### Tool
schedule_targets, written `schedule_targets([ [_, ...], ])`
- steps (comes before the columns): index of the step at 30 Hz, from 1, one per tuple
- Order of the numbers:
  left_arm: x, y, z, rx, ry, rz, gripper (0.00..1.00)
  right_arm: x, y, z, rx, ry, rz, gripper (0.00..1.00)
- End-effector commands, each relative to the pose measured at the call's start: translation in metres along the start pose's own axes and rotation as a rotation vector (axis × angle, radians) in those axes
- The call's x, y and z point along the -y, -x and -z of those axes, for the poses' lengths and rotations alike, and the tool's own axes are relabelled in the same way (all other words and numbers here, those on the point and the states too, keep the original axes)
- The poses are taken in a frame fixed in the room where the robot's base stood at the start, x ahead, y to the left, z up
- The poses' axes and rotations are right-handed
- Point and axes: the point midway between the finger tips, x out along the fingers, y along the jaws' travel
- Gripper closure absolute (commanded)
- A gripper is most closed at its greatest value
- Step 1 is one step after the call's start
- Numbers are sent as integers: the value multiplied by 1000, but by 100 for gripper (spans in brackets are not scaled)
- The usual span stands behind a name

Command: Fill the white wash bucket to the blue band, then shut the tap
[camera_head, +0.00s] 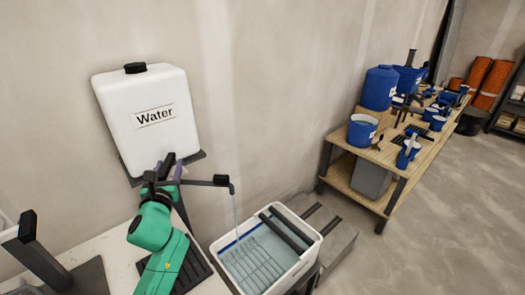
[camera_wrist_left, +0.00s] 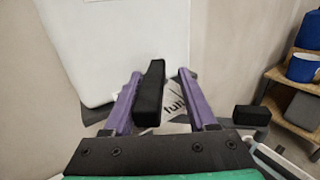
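The white water tank (camera_head: 150,105) hangs on the wall. Its black tap spout (camera_head: 210,181) lets a thin stream of water (camera_head: 236,215) fall into the white wash bucket (camera_head: 308,262). Water stands in the bucket over a ribbed grid, and part of the blue band (camera_head: 233,243) shows on the inner wall; the exact level against it is hard to tell. My left gripper (camera_head: 168,172) is at the tap. In the left wrist view its purple fingers (camera_wrist_left: 160,85) stand apart on either side of the black tap lever (camera_wrist_left: 150,92), with gaps visible. My right gripper is out of view.
A dark rack with bars (camera_head: 287,226) lies across the bucket. A pale counter (camera_head: 100,248) with a black upright piece (camera_head: 38,255) is at lower left. A wooden workbench (camera_head: 365,150) with blue buckets and tools stands right.

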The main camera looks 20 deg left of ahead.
Motion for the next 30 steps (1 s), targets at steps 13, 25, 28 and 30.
schedule_targets([
  [13,-1,103,5,-3,0,3,43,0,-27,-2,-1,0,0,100],
  [25,46,122,-47,154,90,180,43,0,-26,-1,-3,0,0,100],
  [28,62,122,-62,200,119,248,43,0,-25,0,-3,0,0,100],
  [30,76,123,-75,236,141,308,43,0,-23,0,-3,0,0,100],
])
